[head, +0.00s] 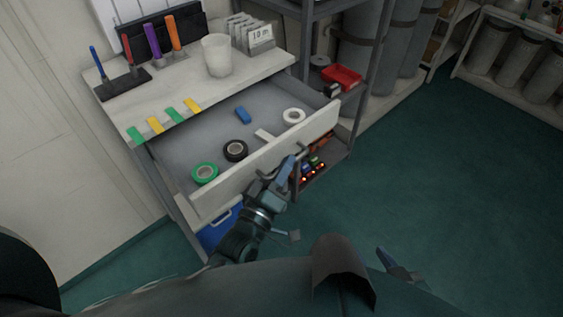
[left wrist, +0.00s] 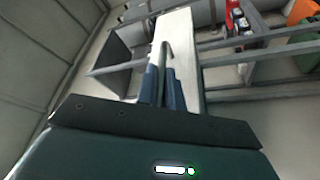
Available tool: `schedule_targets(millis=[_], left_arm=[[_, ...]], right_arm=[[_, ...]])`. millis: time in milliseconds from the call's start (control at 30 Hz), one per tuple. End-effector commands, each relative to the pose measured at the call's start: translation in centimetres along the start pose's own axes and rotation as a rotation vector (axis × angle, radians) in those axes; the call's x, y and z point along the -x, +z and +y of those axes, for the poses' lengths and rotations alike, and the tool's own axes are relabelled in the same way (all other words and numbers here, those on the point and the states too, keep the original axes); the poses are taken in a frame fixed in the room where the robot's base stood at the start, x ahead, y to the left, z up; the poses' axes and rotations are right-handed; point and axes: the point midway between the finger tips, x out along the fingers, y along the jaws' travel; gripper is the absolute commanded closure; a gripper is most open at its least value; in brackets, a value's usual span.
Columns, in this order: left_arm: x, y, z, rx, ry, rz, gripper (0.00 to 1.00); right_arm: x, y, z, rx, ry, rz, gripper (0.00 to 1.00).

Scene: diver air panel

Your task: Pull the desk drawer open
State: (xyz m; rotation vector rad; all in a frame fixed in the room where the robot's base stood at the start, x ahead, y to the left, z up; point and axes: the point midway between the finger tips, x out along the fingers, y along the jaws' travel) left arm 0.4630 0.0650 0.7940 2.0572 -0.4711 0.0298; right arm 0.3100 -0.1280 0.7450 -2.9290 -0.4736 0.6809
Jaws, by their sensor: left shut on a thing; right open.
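The desk drawer (head: 245,177) is pulled well out from under the white desk top (head: 215,84). Its inside shows a green tape roll (head: 204,173), a black tape roll, a white tape roll (head: 293,115) and a blue block (head: 243,115). My left gripper (head: 291,165) is at the drawer front, shut on the drawer handle (head: 318,147). In the left wrist view the handle (left wrist: 164,48) runs between the blue fingers (left wrist: 159,85), against the pale drawer front (left wrist: 184,30). My right gripper (head: 397,268) is open and empty above the floor at lower right, apart from the drawer.
The desk top holds a white cup (head: 216,55), a pen stand and a rack of cards (head: 257,38). Coloured tabs line its front edge. A grey shelf rack with a red bin (head: 343,77) stands right of the desk. The green floor (head: 455,180) at right is clear.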

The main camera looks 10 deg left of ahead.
Motion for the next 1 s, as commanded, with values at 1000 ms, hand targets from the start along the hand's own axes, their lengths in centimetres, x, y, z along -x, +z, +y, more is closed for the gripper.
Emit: schedule_targets(millis=[1000], left_arm=[[0.01,0.16,-0.31,0.0,0.0,0.0,0.69]], right_arm=[[0.22,0.01,0.19,0.004,0.004,0.004,0.6]])
